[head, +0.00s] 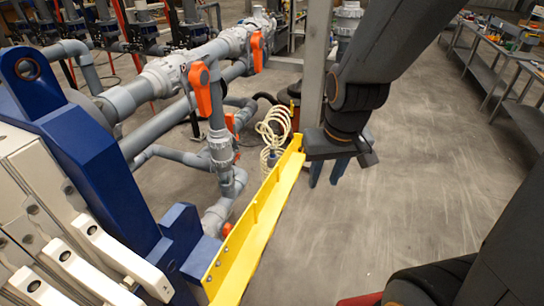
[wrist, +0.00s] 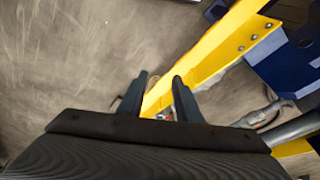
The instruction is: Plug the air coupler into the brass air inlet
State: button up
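My gripper (head: 328,172) hangs with its fingers pointing down, to the right of the yellow beam and above the floor. In the wrist view, the two fingers (wrist: 160,78) stand apart, with the yellow beam and floor showing between them. I see nothing held. A cream coiled air hose (head: 274,127) hangs behind the far end of the beam, left of my gripper. A small grey-blue piece (head: 273,157) at the coil's lower end may be the air coupler; it is too small to be sure. I cannot make out the brass air inlet in either view.
The yellow beam (head: 258,232) runs from the blue press frame (head: 92,165) toward my gripper. Grey pipes with orange valve handles (head: 201,88) fill the left. A grey post (head: 316,65) stands behind my gripper. The floor (head: 430,170) to the right is clear, with benches beyond.

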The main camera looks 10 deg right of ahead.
notch_tip(320, 180, down, 13)
jog(key=w+g+b, duration=0.1)
jog(key=b, duration=1.1)
jog(key=shift+f, duration=0.15)
